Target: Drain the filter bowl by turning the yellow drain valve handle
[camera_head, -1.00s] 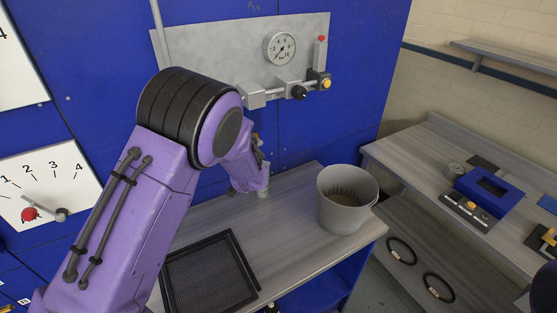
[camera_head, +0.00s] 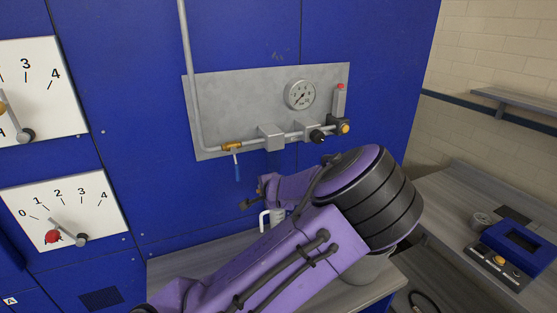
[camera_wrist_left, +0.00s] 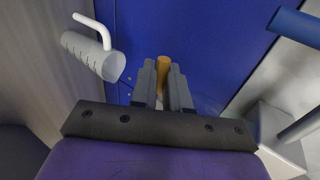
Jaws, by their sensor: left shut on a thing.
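My left gripper (camera_head: 255,194) is below the grey panel (camera_head: 235,95), at the end of the purple arm reaching in from below. In the left wrist view its two grey fingers (camera_wrist_left: 163,88) are shut on a yellow-orange handle (camera_wrist_left: 163,68), whose end shows between and beyond the tips. The filter block (camera_head: 270,137) is on the panel above the gripper; I cannot make out its bowl clearly. A clear cup with a white handle (camera_head: 272,218) stands upright below the gripper and shows at the left of the wrist view (camera_wrist_left: 92,55). My right gripper is out of view.
A brass valve (camera_head: 232,147) with a blue lever (camera_head: 238,172) hangs at the panel's left. My arm mostly hides a grey bucket (camera_head: 370,268) on the bench (camera_head: 175,268).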

